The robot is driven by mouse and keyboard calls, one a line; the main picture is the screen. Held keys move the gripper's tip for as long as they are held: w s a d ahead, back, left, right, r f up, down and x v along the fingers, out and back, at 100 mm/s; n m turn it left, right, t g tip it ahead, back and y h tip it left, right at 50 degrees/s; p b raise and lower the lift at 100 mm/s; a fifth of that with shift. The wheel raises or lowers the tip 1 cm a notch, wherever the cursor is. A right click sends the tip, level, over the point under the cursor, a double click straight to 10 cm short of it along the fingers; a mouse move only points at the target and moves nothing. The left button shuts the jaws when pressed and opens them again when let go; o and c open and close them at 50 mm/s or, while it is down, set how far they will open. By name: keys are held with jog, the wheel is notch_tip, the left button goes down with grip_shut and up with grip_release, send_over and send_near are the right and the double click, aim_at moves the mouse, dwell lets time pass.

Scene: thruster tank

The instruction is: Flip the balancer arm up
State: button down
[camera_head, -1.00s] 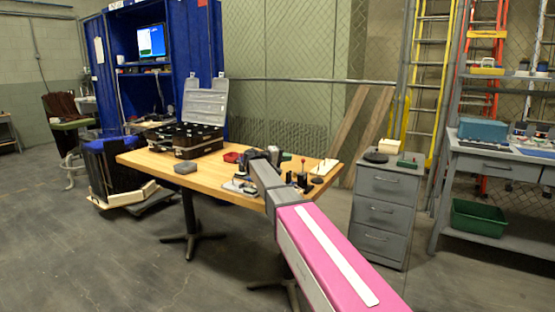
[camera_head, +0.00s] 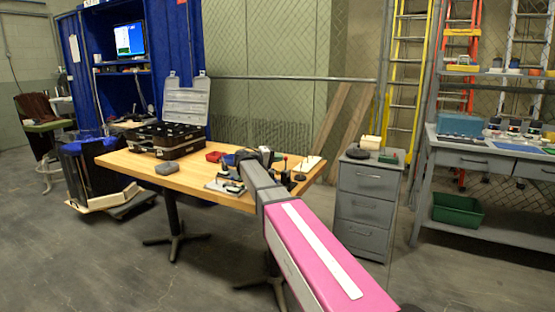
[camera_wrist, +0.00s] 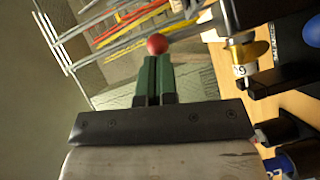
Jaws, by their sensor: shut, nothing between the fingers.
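In the wrist view my gripper (camera_wrist: 153,62) has its two green fingers together, with nothing held between them. A red ball knob (camera_wrist: 157,43) shows just beyond the fingertips; I cannot tell whether they touch. The knob also shows in the head view as a small red ball on a dark stem (camera_head: 285,158) at the right part of the table. I cannot tell for sure which part is the balancer arm. A brass-coloured part (camera_wrist: 252,52) sits right of the fingers, by a dark device. In the head view my arm hides the gripper.
A grey drawer cabinet (camera_head: 366,205) stands right of the table. A workbench (camera_head: 470,155) is farther right. Open floor lies at front left.

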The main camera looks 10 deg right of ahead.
jog(key=shift+s+d+r+m, duration=0.15)
jog(key=shift+s+d+m, duration=0.05)
jog(key=shift+d+m, duration=0.1)
jog(key=shift+s+d+r+m+y, duration=0.1)
jog(key=shift+s+d+m+y, duration=0.15)
jog(key=shift+d+m+y, duration=0.2)
jog(key=shift+s+d+m+y, duration=0.65)
jog(key=shift+d+m+y, duration=0.1)
jog(key=shift+m+y, duration=0.15)
jog(key=s+d+f+m+t+y, duration=0.3)
jog(key=s+d+f+m+y, duration=0.1)
jog(key=d+f+m+y, duration=0.1)
jog(key=shift+d+f+m+y, duration=0.2)
jog(key=shift+d+m+y, duration=0.25)
jog(key=shift+m+y, duration=0.35)
dwell(0.7)
jog(key=shift+s+d+f, duration=0.1)
jog(key=shift+s+f, duration=0.05)
jog(key=shift+f, duration=0.1)
dwell(0.6)
